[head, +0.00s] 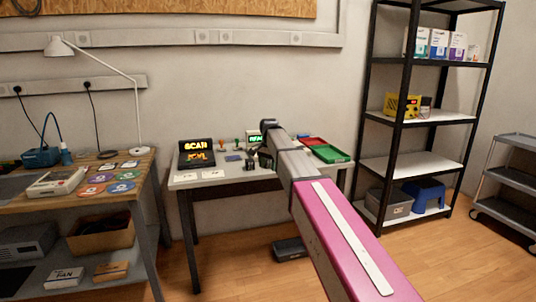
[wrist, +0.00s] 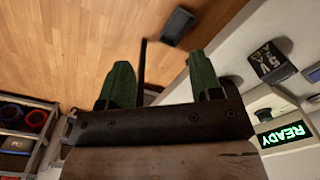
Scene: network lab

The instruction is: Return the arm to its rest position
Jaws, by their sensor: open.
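My arm reaches from the lower right of the head view up toward the white table (head: 222,181), with a magenta link nearest the camera. My gripper (head: 262,160) is at the far end, small and dark, in front of the table's back part. In the wrist view my gripper (wrist: 160,80) has two green fingers spread apart. Only the wood floor and a thin dark bar show between them, so it is open and holds nothing. My arm hides part of the table.
The table carries a SCAN display (head: 197,152), a green-lit READY display (wrist: 285,135), and red and green trays (head: 330,153). A wooden bench (head: 130,180) with a lamp stands left. A black shelf rack (head: 425,120) and grey cart (head: 510,180) stand right. Floor between is mostly clear.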

